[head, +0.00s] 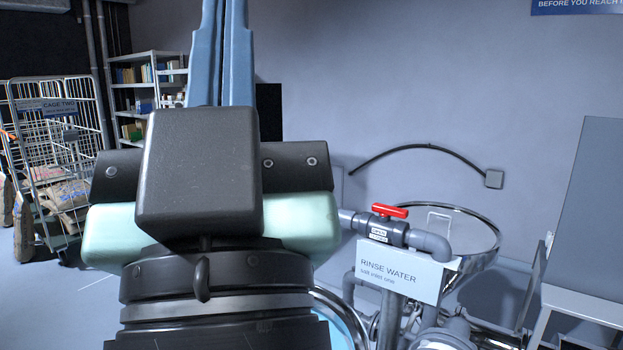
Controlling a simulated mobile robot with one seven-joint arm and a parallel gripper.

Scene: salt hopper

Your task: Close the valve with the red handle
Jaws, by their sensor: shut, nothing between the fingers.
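The valve (388,231) sits on a grey pipe right of centre, with its red handle (389,211) on top. The handle lies roughly in line with the pipe. A white sign (398,272) reading "RINSE WATER, salt inlet one" hangs just below the valve. My gripper (222,40) is large in the left centre, with its blue fingers pointing up and side by side. It is shut and empty, apart from the handle and to its left in the picture. The fingertips run to the top edge of the view.
A shiny round metal hopper (492,222) stands behind the valve. A grey panel (588,200) stands at far right. A wire cage trolley (55,130) with sacks and a shelf rack (150,75) are at left. A black hose (415,147) runs along the wall.

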